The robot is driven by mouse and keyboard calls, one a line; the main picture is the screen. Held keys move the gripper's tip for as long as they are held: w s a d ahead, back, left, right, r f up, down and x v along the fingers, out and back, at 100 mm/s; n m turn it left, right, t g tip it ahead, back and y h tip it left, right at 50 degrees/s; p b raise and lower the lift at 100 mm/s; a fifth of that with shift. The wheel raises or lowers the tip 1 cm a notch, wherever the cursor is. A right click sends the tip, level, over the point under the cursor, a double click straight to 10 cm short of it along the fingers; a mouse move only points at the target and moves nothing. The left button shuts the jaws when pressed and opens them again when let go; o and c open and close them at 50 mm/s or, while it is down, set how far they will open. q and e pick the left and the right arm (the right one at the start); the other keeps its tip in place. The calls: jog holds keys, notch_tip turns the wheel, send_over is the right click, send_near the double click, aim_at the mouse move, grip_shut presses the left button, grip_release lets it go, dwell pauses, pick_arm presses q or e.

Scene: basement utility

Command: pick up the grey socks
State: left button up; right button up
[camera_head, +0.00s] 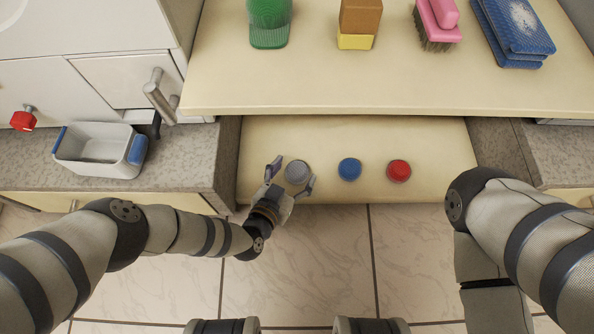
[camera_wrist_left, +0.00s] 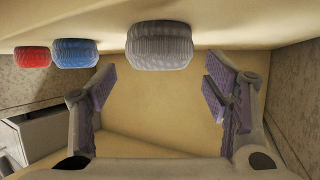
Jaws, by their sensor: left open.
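The grey socks (camera_head: 297,172) are a rolled, ribbed bundle on the lower cream shelf in the head view. They also show at the top middle of the left wrist view (camera_wrist_left: 160,46). My left gripper (camera_head: 291,180) is open, with its fingers on either side of the near part of the grey socks in the head view. In the left wrist view the space between the fingers (camera_wrist_left: 155,82) is empty and the socks lie just beyond the fingertips. I cannot tell whether a finger touches them. My right gripper is not in view; only my right arm shows.
Blue socks (camera_head: 349,169) and red socks (camera_head: 398,171) lie to the right on the same shelf (camera_head: 440,150). The upper shelf (camera_head: 300,85) holds a green item (camera_head: 270,22), sponges (camera_head: 360,22), a pink brush (camera_head: 437,22) and blue cloths (camera_head: 515,30). A grey tub (camera_head: 97,150) stands left.

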pick_arm(q)
jog(key=shift+b+x, duration=0.4)
jog(key=shift+x, duration=0.8)
jog(key=c, duration=1.3)
jog(key=shift+r, duration=0.1)
